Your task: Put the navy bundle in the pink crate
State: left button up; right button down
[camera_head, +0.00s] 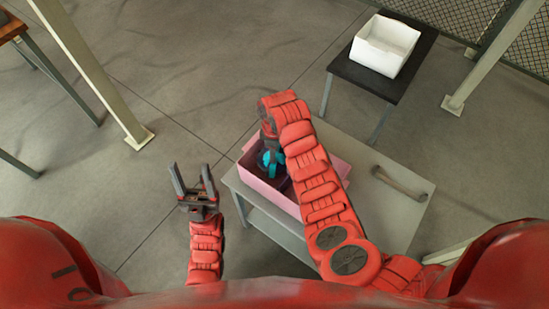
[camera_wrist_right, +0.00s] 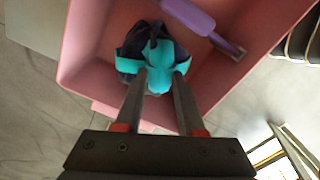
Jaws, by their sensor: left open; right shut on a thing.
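The pink crate (camera_head: 259,187) stands on a grey table in the head view, partly covered by my right arm. The navy bundle (camera_wrist_right: 128,66), with bright teal parts, is inside the crate's outline in the right wrist view; its teal part also shows in the head view (camera_head: 268,166). My right gripper (camera_wrist_right: 161,76) is shut on the bundle's teal part, over the crate's opening. I cannot tell whether the bundle touches the crate floor. My left gripper (camera_head: 192,180) is open and empty, left of the table over the floor.
A purple bar (camera_wrist_right: 188,15) crosses part of the crate. The grey table (camera_head: 405,222) also has a brownish-grey bar (camera_head: 400,183) at its right. A white box (camera_head: 386,45) sits on a black table at the back right. Pale posts (camera_head: 95,75) stand around.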

aim_at(272, 170)
jog(key=shift+s+f, duration=0.1)
jog(key=shift+f, duration=0.4)
notch_tip(272, 170, down, 3)
jog(key=shift+r+p, duration=0.15)
jog(key=shift+p, duration=0.2)
jog(key=shift+f, duration=0.25)
jog(key=c, duration=0.5)
grip_release()
